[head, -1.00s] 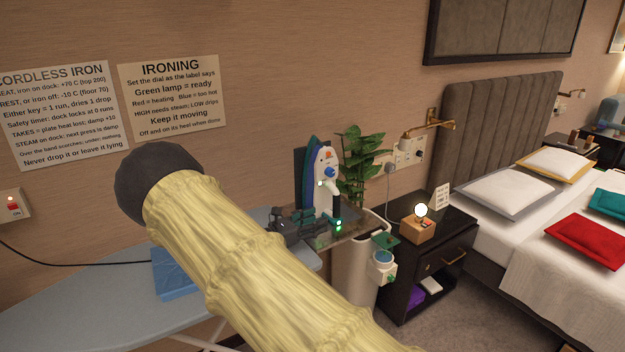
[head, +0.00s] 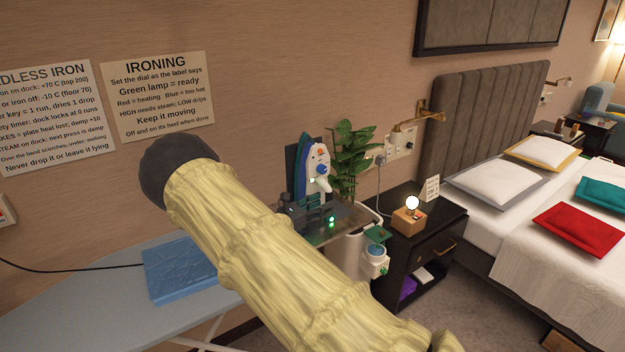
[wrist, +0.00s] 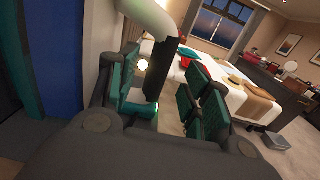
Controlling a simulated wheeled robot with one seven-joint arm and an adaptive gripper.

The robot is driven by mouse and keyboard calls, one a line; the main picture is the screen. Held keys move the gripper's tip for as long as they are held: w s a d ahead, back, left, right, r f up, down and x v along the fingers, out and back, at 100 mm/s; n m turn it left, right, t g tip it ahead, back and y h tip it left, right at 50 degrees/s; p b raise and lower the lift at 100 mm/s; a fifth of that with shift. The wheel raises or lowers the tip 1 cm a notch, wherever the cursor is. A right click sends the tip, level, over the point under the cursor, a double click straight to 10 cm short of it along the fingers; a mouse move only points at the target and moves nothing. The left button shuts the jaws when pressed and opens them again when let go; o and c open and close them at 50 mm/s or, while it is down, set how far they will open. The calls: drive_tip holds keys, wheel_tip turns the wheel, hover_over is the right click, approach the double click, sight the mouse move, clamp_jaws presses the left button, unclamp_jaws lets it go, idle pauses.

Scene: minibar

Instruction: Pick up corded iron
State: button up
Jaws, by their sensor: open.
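In the wrist view, a black bar (wrist: 161,68) under a white curved part stands between the open green-padded fingers (wrist: 163,98). No grip on it shows. My pale yellow forearm hides part of the board. A black cord (head: 75,268) runs to the blue patterned block on the board.
The ironing board (head: 90,315) holds a blue patterned block (head: 180,268). A plant (head: 350,150) stands behind the iron. A black nightstand (head: 430,240) with a small lamp (head: 411,204) and the bed (head: 540,225) are to the right. Two instruction posters hang on the wall.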

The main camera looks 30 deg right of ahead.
sight(329, 199)
drive_tip(key=shift+w+d+r+p, duration=0.15)
drive_tip(key=shift+d+p, duration=0.25)
drive_tip(key=shift+d, duration=0.6)
drive_tip(key=shift+w+d+p, duration=0.15)
drive_tip(key=shift+d+p, duration=0.2)
drive_tip(key=shift+d, duration=0.6)
drive_tip(key=c, duration=1)
drive_tip(key=shift+r, duration=0.1)
clamp_jaws()
drive_tip(key=shift+r, duration=0.15)
